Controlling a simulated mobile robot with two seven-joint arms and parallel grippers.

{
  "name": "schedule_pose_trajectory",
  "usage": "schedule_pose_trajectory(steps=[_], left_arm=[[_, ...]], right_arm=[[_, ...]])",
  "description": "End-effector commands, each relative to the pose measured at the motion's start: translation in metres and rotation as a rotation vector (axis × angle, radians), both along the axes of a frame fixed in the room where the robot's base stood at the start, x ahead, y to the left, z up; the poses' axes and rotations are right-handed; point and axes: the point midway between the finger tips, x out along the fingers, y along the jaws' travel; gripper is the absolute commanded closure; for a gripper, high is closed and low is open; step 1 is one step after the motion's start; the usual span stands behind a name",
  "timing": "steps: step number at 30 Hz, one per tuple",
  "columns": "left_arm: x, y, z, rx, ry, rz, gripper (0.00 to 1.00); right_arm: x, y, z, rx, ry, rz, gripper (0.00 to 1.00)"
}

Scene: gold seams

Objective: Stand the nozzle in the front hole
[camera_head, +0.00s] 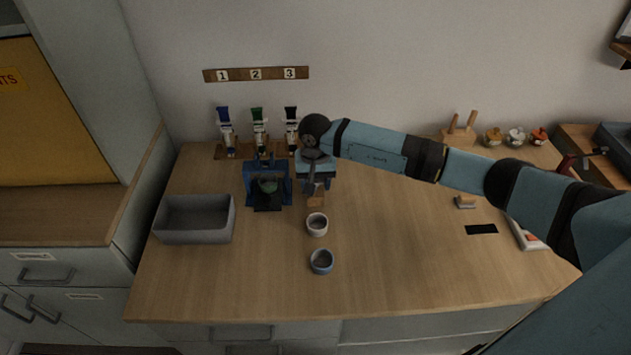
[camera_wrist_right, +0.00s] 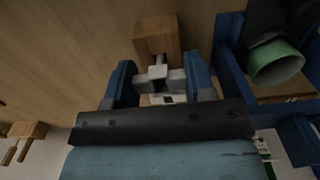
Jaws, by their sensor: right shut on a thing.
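My right gripper (camera_head: 316,184) points down over the back middle of the table, just right of the blue stand. In the right wrist view its two blue fingers (camera_wrist_right: 160,84) are shut on a small pale grey piece, which I take for the nozzle (camera_wrist_right: 158,73). A small wooden block (camera_wrist_right: 156,36) lies just beyond the fingertips; it also shows below the gripper in the head view (camera_head: 316,201). The nozzle's lower end overlaps the block in the wrist view; I cannot tell whether it sits in a hole. The holes are not clearly visible. My left gripper is out of view.
A blue stand (camera_head: 282,191) with a green-rimmed piece (camera_wrist_right: 275,65) is close beside the gripper. Two small cups (camera_head: 317,231) (camera_head: 321,268) stand in front. A grey bin (camera_head: 232,222) is at left. Several coloured tubes (camera_head: 259,132) stand behind. The table's right middle is mostly clear.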

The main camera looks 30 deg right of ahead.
Motion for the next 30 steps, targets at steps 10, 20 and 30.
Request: schedule_pose_trajectory(steps=[10, 20, 30], left_arm=[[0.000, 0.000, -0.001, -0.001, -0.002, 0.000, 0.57], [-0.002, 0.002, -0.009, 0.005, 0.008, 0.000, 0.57], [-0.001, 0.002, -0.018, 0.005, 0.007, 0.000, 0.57]], right_arm=[[0.000, 0.000, -0.002, 0.000, 0.000, 0.000, 0.64], [0.000, 0.000, -0.004, 0.000, 0.000, 0.000, 0.64], [0.000, 0.000, -0.013, 0.000, 0.001, 0.000, 0.64]])
